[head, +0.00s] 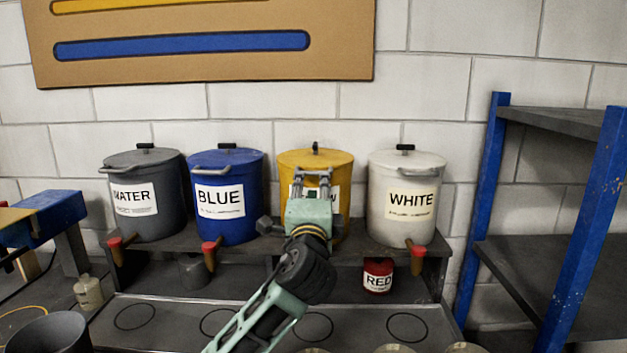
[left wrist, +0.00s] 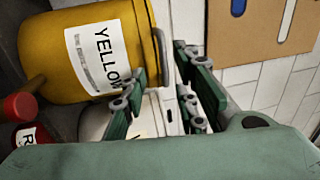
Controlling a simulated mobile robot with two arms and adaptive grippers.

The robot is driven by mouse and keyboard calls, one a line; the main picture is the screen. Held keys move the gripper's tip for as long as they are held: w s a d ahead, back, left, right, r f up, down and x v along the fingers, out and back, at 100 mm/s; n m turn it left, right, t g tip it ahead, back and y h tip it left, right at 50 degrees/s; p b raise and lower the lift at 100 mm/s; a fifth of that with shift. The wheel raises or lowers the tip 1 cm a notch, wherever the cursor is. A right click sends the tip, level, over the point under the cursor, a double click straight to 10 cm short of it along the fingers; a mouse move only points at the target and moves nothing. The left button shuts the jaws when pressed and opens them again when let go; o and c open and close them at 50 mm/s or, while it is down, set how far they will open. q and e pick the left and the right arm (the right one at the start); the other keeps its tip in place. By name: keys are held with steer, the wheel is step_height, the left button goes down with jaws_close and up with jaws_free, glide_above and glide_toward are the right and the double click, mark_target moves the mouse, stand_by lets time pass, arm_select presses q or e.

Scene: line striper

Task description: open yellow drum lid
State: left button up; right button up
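The yellow drum (head: 290,160) stands upright on the rack between the blue and white drums. Its lid (head: 295,154) looks closed, with a small dark knob (head: 316,148) on top. My left gripper (head: 312,174) is in front of the drum's upper front and hides part of the label. In the left wrist view, the yellow drum (left wrist: 85,30) lies sideways in the picture, with a grey bar handle (left wrist: 160,50) at its lid edge. The left gripper's fingers (left wrist: 160,65) are spread apart, with the handle near the gap; contact cannot be told. My right gripper is not in view.
The grey water drum (head: 145,215), blue drum (head: 225,170) and white drum (head: 405,170) stand close by. Red-tipped taps stick out below. A red can (head: 378,277) sits beneath. Blue-framed shelving (head: 480,200) stands at right.

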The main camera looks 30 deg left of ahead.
mark_target(313, 174)
arm_select(q)
steer(key=p+x, duration=0.1)
steer(key=x, duration=0.3)
steer(key=shift+w+r+p, duration=0.2)
steer(key=shift+r+p, duration=0.2)
steer(key=shift+r, duration=0.05)
steer(key=shift+x, duration=0.9)
steer(key=shift+a+f, duration=0.1)
steer(key=shift+f, duration=0.15)
steer(key=c, duration=0.4)
jaws_close()
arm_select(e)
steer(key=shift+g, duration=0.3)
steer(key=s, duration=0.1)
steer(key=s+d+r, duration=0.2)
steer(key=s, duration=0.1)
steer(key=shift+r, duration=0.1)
